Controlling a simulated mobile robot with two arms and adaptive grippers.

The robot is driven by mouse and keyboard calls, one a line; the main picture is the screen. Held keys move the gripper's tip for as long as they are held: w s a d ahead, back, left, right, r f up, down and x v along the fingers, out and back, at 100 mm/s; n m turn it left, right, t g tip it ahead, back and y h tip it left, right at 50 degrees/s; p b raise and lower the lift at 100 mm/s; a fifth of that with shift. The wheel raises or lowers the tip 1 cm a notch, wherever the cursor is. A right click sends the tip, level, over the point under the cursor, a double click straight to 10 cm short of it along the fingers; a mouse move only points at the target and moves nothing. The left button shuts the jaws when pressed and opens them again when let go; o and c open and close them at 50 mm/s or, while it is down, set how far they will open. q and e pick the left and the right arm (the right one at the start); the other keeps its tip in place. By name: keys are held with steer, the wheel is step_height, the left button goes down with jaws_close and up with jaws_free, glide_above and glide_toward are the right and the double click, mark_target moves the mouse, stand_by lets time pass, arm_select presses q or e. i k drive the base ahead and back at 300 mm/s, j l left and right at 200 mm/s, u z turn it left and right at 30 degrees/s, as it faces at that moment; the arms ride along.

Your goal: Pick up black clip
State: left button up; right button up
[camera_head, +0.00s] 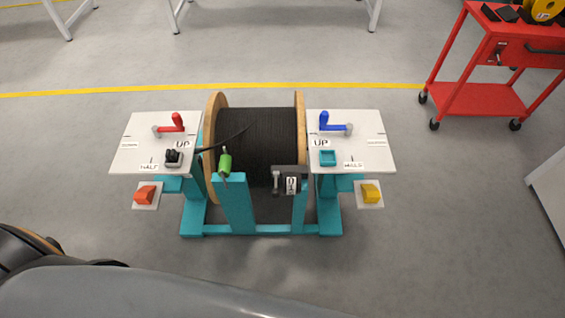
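A small black clip (173,157) sits on the left white panel (128,157) of the cable reel stand, near its front right corner. A black cable runs from the reel toward the clip; I cannot tell whether it touches the clip. Neither of my grippers shows in the head view.
The large black cable reel (258,140) stands on a teal frame (236,207). Red (178,121) and blue (324,121) handles stand on the panels. A green handle (225,164) is in front of the reel. A red cart (487,97) stands at right. The floor in front is clear.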

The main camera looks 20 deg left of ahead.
mark_target(172, 157)
steer(key=u, duration=1.45)
